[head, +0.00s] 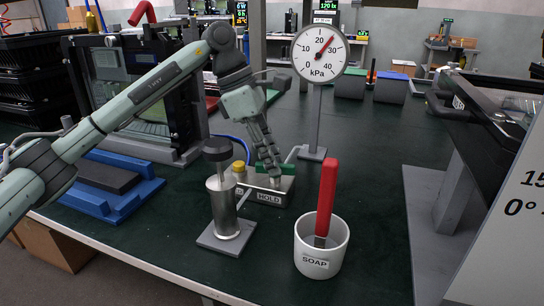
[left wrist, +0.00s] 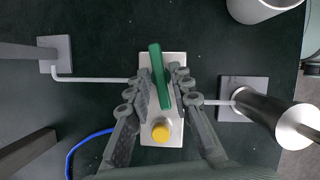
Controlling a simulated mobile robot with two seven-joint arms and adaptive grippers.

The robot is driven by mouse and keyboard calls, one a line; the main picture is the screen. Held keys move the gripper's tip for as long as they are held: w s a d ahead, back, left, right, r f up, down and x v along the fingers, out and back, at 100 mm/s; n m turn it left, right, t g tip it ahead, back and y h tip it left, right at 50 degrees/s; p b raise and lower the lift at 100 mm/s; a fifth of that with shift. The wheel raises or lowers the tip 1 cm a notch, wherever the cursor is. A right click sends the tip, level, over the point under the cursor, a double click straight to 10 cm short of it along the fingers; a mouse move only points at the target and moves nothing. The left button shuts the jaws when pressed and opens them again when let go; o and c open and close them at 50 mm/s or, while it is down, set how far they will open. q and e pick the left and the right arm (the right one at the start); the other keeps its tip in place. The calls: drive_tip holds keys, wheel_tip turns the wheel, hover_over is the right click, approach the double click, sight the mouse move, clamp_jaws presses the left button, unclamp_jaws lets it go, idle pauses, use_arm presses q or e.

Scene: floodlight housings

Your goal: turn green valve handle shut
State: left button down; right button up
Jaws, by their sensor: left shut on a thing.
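The green valve handle (head: 288,169) sits on top of a small metal block labelled HOLD (head: 269,199). In the left wrist view the handle (left wrist: 160,80) lies slightly tilted, roughly crosswise to the thin pipes at either side of the block. My left gripper (head: 272,172) comes down on the handle from above. In the left wrist view its fingers (left wrist: 162,88) are on both sides of the handle and shut on it. The fingers hide part of the handle in the head view. My right gripper is not in view.
A yellow button (head: 239,166) is on the block. A metal pump cylinder (head: 223,208) stands left of it, and a kPa gauge (head: 320,54) on a post behind it. A white SOAP cup (head: 321,258) with a red-handled tool (head: 327,190) stands in front to the right.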

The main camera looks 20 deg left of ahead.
use_arm(q)
drive_tip(key=shift+w+r+m+g, duration=0.1)
drive_tip(key=shift+m+g, duration=0.3)
drive_tip(key=shift+m, duration=0.7)
drive_tip(key=c, duration=1.6)
unclamp_jaws()
drive_tip(key=shift+o, duration=0.2)
drive_tip(key=v, duration=1.2)
drive_tip(key=shift+w, duration=0.1)
